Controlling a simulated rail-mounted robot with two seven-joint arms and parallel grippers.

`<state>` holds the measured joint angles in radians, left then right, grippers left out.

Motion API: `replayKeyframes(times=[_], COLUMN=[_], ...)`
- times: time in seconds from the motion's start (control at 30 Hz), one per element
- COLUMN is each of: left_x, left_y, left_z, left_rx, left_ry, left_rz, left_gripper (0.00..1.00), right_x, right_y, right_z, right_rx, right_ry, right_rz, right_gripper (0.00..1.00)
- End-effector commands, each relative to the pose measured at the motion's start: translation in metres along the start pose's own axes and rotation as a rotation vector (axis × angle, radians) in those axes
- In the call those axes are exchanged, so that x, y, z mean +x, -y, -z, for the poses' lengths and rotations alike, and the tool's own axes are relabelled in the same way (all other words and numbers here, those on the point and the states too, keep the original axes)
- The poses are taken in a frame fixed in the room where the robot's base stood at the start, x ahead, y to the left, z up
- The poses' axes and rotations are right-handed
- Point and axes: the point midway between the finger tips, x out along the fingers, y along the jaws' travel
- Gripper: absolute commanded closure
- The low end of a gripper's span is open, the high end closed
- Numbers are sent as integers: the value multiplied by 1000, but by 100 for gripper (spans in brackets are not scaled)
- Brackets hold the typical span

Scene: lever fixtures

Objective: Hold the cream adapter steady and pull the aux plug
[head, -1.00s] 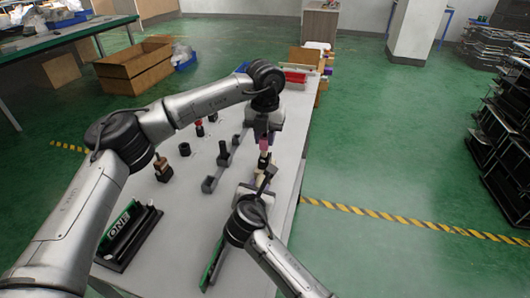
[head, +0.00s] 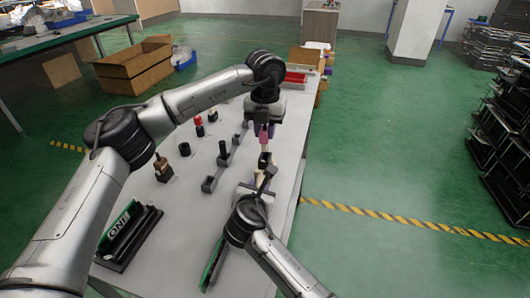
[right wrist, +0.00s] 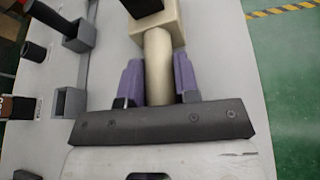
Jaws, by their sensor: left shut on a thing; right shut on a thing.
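The cream adapter (right wrist: 158,62) stretches away from my right gripper (right wrist: 157,80) in the right wrist view. The purple fingers close on its round stem from both sides, and a black part (right wrist: 142,6) sits at its far end. My right gripper (head: 262,182) is small and partly hidden by its own arm in the head view. My left gripper (head: 264,126) is shut on the aux plug (head: 262,133), which looks pink with a pale lower end. The plug is farther up the picture than the black part; whether its tip still touches is too small to tell.
Grey fixtures (head: 209,184) and dark upright posts stand on the table left of the grippers. A black rack with a green "ONE" board (head: 125,230) is at the front left. Red bins (head: 296,77) lie at the far end. The table's right edge is close to both grippers.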

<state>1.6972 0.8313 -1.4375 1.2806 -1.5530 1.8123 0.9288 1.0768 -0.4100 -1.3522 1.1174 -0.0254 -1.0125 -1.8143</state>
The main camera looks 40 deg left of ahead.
Motion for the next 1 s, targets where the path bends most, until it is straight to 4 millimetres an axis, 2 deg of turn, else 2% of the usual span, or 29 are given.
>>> replayKeyframes(times=[0.33, 0.57, 0.6, 0.9, 1.0], left_x=[-18, -19, -19, -19, -19], left_y=[0, 0, 0, 0, 0], left_z=[0, 0, 0, 0, 0], left_rx=[-1, 0, 0, 0, 0], left_ry=[1, 0, 0, 0, 0], left_rz=[1, 1, 1, 1, 0], left_gripper=[100, 100, 100, 100, 100], right_x=[0, 0, 0, 0, 0], right_y=[0, 0, 0, 0, 0], right_z=[0, 0, 0, 0, 0], right_rx=[0, 0, 0, 0, 0], right_ry=[0, 0, 0, 0, 0], right_rz=[0, 0, 0, 0, 1], right_gripper=[99, 99, 70, 41, 41])
